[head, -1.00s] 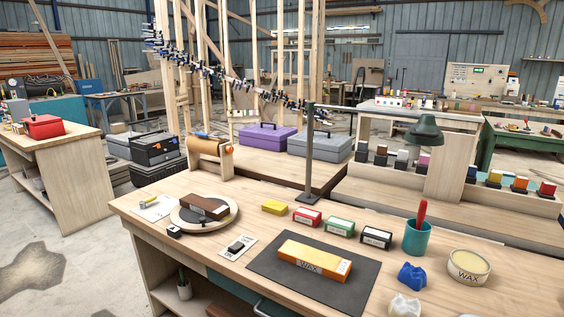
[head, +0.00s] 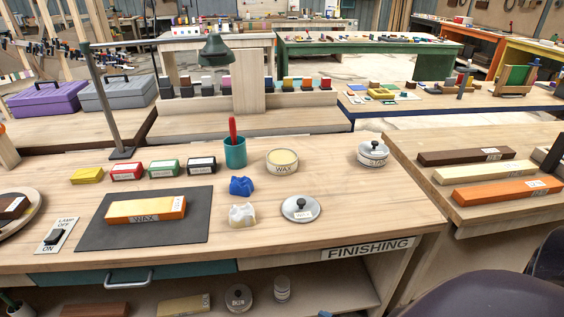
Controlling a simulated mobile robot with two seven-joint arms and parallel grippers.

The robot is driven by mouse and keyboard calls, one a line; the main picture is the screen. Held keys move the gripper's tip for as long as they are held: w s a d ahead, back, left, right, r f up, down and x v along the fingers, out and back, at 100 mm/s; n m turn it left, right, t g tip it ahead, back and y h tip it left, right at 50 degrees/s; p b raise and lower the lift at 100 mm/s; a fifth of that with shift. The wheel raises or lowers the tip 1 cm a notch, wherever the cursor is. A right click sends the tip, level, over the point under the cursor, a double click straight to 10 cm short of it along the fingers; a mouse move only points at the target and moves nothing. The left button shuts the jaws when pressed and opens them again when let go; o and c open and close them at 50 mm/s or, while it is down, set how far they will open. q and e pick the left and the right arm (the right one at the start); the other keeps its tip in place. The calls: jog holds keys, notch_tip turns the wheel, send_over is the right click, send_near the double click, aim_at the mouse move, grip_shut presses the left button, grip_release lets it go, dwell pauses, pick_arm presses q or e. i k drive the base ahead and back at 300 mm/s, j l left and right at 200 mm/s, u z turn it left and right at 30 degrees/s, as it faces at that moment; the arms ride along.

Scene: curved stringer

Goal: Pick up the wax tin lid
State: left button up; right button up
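The wax tin lid (head: 300,210) is a round silver disc with a dark knob and a small label. It lies flat on the workbench near the front edge, to the right of the white crumpled cloth. The open wax tin (head: 283,163), labelled WAX and filled with pale yellow wax, stands behind it. A closed lidded tin (head: 373,154) with a similar knob stands further right near the bench's right end. Neither of my grippers shows in the view.
A blue crumpled cloth (head: 241,187) and a white one (head: 242,214) lie left of the lid. A teal cup (head: 235,153) holds a red-handled tool. The bench right of the lid is clear.

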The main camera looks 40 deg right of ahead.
aim_at(297, 209)
jog(key=z, duration=1.3)
